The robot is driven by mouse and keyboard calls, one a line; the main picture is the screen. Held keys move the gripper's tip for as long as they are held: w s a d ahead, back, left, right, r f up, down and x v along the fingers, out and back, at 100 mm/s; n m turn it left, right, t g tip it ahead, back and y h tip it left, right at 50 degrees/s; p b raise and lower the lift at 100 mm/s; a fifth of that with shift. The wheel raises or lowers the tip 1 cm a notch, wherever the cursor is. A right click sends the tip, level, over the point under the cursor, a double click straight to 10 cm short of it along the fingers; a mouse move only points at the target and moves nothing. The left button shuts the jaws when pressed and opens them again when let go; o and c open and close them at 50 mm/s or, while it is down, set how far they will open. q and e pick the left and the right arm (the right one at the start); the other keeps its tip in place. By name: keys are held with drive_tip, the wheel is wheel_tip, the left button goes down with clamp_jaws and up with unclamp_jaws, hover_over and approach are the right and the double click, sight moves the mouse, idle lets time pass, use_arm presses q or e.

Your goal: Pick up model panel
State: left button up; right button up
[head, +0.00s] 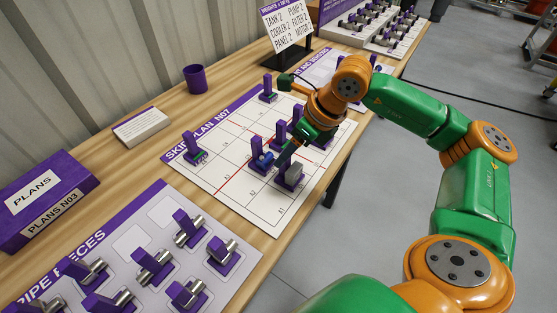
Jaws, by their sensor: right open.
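The white skid plan board (225,185) lies on the wooden table and bears several small models with purple tags. A grey box-shaped model (294,173) with a purple tag stands near its front edge; it looks like the model panel, though no label on it can be read. My right gripper (284,156) reaches down over the board, just behind and left of the grey model. It is open, and its fingers are small and partly hidden among the models. I cannot tell whether it touches anything. My left gripper is out of view.
A blue model (262,160) stands close to the left of the gripper. Another tagged model (195,149) is at the board's left. A pipe pieces board (165,215), a purple plans box (45,200), a purple cup (195,79) and a weights sign (287,24) are on the table.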

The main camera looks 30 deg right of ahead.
sight(290, 169)
drive_tip(key=shift+s+d+r+h, duration=0.15)
drive_tip(key=shift+d+h, duration=0.1)
drive_tip(key=shift+d, duration=0.3)
drive_tip(key=shift+s+d+r+h, duration=0.15)
drive_tip(key=shift+d+h, duration=0.1)
drive_tip(key=shift+d, duration=0.25)
drive_tip(key=p+x, duration=0.2)
drive_tip(key=x, duration=0.5)
drive_tip(key=shift+w+r, duration=0.1)
drive_tip(key=shift+r, duration=0.1)
drive_tip(key=shift+c, duration=0.2)
drive_tip(key=c, duration=0.4)
clamp_jaws()
